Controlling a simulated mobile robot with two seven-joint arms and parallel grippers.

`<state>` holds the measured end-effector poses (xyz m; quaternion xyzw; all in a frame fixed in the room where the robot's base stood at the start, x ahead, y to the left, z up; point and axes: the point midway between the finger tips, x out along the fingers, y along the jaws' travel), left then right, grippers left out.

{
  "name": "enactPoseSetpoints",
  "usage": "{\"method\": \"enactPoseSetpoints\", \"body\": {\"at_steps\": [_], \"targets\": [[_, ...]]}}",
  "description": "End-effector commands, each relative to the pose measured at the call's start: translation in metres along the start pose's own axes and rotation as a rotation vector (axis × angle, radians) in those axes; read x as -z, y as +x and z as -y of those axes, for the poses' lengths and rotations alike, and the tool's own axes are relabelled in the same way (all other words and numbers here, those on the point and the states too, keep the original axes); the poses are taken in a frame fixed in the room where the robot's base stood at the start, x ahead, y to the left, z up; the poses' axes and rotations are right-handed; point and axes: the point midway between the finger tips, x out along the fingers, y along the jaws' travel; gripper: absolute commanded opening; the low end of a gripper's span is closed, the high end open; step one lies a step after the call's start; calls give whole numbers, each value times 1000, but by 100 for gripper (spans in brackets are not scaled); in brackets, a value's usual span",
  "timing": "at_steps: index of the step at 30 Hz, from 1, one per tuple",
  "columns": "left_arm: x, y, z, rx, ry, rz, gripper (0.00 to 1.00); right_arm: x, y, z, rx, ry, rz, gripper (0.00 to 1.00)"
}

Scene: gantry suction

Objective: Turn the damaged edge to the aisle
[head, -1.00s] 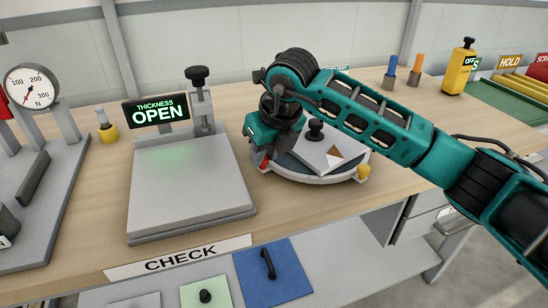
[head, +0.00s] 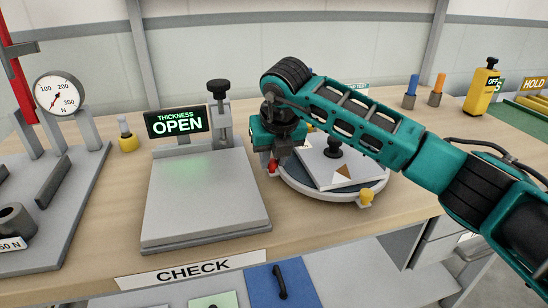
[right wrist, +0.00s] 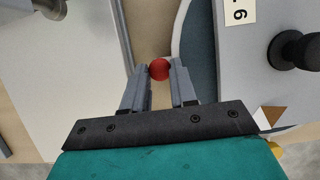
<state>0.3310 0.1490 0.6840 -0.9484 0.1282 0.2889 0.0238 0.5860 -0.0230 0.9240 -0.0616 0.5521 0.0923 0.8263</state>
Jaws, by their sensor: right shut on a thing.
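A round grey turntable (head: 300,185) stands on the bench. On it lies a light grey square plate (head: 322,172) with a black knob (head: 334,149) and a brown triangular mark (head: 343,173) at its front corner. A red knob (head: 272,167) is at the turntable's left edge, and a yellow knob (head: 366,196) is at its front right. My right gripper (right wrist: 159,72) is shut on the red knob, which shows between its fingertips in the right wrist view. My right arm hides the turntable's back part. My left gripper is not in view.
The thickness checker's grey plate (head: 203,200) stands close left of the turntable, with an OPEN display (head: 178,123). A force gauge (head: 58,93) is further left. Blue and orange pegs (head: 411,92) and a yellow switch box (head: 482,88) stand at the back right.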

Motion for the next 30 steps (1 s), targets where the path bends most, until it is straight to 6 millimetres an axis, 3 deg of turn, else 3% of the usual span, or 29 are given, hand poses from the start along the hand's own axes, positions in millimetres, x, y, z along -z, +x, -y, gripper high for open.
{"method": "enactPoseSetpoints", "body": {"at_steps": [11,12,19,26,30], "targets": [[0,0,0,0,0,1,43,-1,-1,0,1,0,3,0],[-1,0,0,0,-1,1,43,-1,-1,0,1,0,3,31],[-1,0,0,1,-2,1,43,0,0,0,1,0,1,53],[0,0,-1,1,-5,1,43,0,-1,0,0,0,0,53],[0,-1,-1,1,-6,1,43,-1,-11,0,-1,-1,2,53]]}}
